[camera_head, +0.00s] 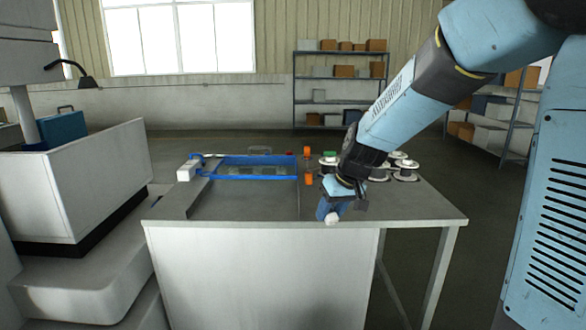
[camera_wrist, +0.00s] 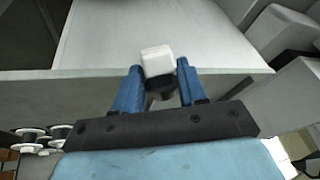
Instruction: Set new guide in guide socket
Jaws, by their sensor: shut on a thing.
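My gripper (camera_head: 331,212) is near the front edge of the table, with its blue fingers pointing down. It is shut on a small white block with a dark lower part, which I take to be the new guide (camera_head: 331,219). In the wrist view the white block (camera_wrist: 157,61) sits between the two blue fingertips (camera_wrist: 158,80), and its dark part is partly hidden between them. I cannot make out the guide socket in either view.
The grey table (camera_head: 250,205) carries a blue-framed tray (camera_head: 243,177) at the back. Several wire spools (camera_head: 405,176) and small orange parts (camera_head: 308,180) stand to the right of it. A white machine (camera_head: 80,180) stands at the left. The table's front middle is clear.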

